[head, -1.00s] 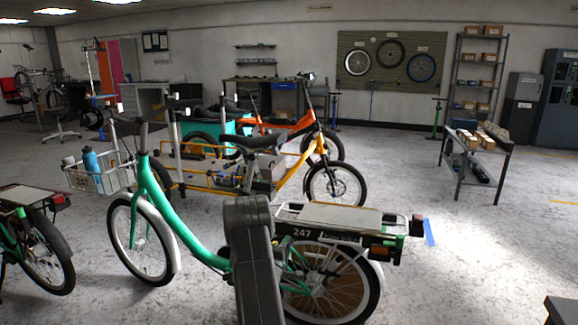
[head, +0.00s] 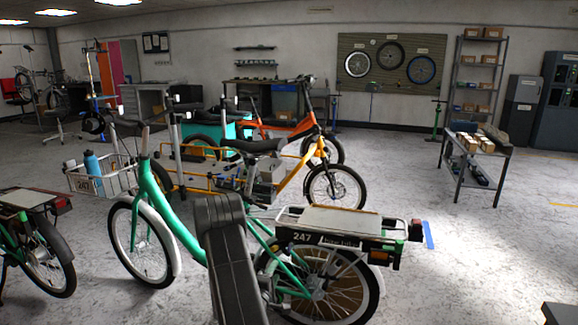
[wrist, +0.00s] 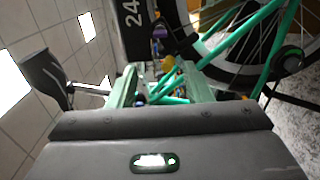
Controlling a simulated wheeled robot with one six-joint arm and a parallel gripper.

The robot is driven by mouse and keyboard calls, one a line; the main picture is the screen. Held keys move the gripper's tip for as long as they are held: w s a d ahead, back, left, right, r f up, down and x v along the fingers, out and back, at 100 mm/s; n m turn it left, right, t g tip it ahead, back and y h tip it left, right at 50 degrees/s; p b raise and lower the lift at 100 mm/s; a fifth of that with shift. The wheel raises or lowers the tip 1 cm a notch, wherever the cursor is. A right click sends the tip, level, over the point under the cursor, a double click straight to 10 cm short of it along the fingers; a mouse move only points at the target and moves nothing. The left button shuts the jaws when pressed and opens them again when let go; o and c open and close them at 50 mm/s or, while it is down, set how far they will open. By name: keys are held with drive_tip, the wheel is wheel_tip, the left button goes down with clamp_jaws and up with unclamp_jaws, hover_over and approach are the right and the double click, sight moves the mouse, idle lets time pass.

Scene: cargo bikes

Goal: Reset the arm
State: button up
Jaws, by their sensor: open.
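In the head view my dark grey arm link (head: 230,262) rises from the bottom edge, in front of the green cargo bike (head: 165,205). It hides part of that bike's frame and rear wheel. My gripper is hidden in the head view. In the wrist view my gripper (wrist: 161,74) shows beyond the grey wrist housing (wrist: 160,145), with its pale greenish jaws apart. I see nothing held between them. Green bike tubes and a wheel (wrist: 215,55) lie behind the jaws; the distance is hard to tell.
The bike's rear rack (head: 345,217), marked 247, is right of my arm. A basket with a blue bottle (head: 91,162) is at left. A yellow-orange cargo bike (head: 320,165) stands behind. Another bike (head: 35,245) is at far left. The floor at right (head: 480,240) is mostly clear.

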drive_tip(key=w+d+m+b, duration=0.2)
drive_tip(key=w+m, duration=0.4)
drive_tip(key=m, duration=0.3)
drive_tip(key=w+d+m+b, duration=0.2)
drive_tip(key=w+m, duration=0.4)
drive_tip(key=m, duration=0.3)
drive_tip(key=shift+d+r+b, duration=0.15)
drive_tip(key=shift+d+b, duration=0.15)
drive_tip(key=shift+b, duration=0.6)
drive_tip(key=shift+a+r, duration=0.1)
idle(0.4)
